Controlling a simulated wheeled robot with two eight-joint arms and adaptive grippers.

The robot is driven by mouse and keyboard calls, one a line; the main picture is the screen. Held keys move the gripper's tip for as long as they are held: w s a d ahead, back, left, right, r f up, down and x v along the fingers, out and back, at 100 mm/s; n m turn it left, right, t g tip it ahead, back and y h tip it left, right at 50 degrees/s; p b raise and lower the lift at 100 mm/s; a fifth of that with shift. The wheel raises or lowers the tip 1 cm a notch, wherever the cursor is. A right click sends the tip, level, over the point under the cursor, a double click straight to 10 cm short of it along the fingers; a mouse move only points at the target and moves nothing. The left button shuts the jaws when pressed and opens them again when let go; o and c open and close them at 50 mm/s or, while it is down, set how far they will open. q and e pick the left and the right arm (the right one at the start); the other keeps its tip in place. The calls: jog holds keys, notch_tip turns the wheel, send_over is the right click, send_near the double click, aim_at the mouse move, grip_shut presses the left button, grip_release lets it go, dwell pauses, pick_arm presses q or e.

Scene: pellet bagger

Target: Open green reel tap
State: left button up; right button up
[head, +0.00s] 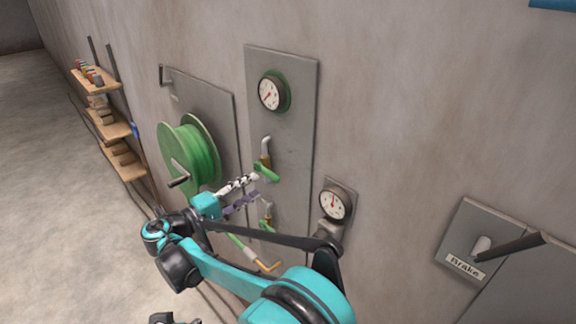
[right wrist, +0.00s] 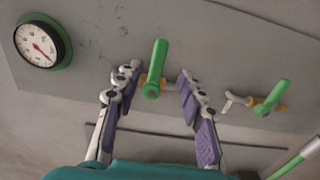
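A green hose reel (head: 201,152) is on a grey wall panel at left centre in the head view. On the tall panel to its right are two taps with green handles, an upper tap (head: 266,172) and a lower tap (head: 267,224). My right gripper (head: 252,187) is open at the upper tap. In the right wrist view, its fingers stand apart on either side of that tap's green handle (right wrist: 155,68), with visible gaps. The lower tap (right wrist: 274,97) is to the right, outside the fingers. A dark part at the bottom edge may be my left gripper; its fingers are hidden.
A green-rimmed gauge (head: 272,93) is above the taps, and another gauge (head: 334,204) is at their right. A green hose end with a yellow nozzle (head: 267,267) hangs below. A Brake lever (head: 508,247) sticks out at right. Shelves (head: 121,130) are at far left.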

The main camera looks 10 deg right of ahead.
aim_at(269, 177)
jog(key=x, duration=0.8)
jog(key=shift+w+p, duration=0.1)
jog(key=shift+p, duration=0.25)
jog(key=shift+r, duration=0.1)
grip_shut()
